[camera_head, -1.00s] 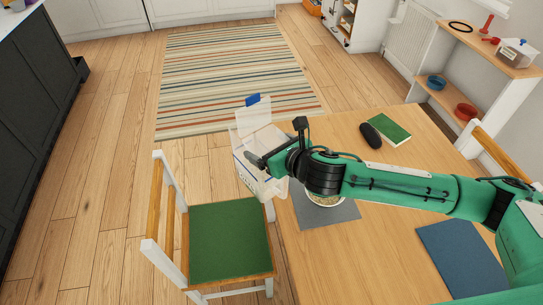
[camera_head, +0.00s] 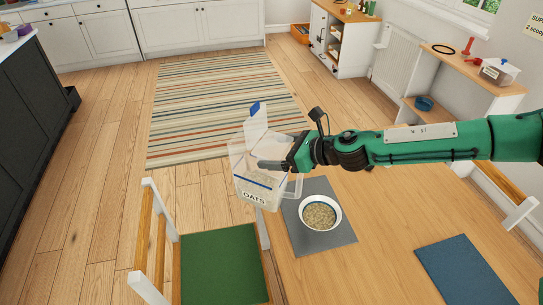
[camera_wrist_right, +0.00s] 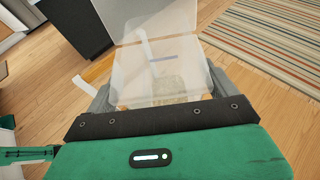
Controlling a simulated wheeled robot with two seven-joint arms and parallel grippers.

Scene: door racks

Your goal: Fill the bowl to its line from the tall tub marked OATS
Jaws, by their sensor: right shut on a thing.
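The clear tub (camera_head: 258,194) with the word OATS on its front hangs in the air left of the bowl, beyond the table's left edge. It looks close to upright, with its clear lid (camera_head: 256,128) swung open and a blue tab on top. My right gripper (camera_head: 275,165) is shut on the tub. The wrist view shows the tub (camera_wrist_right: 160,65) between the fingers, with pale oats low inside. The white bowl (camera_head: 337,211) stands on a grey mat (camera_head: 318,243) and holds oats. A blue line shows near its inner rim; whether the oats reach it I cannot tell. My left gripper is out of view.
The wooden table (camera_head: 390,215) has a blue mat (camera_head: 463,268) at right and clear wood between the mats. A chair with a green seat (camera_head: 222,265) stands at the table's left. A shelf (camera_head: 470,68) at the right holds another clear tub (camera_head: 499,71).

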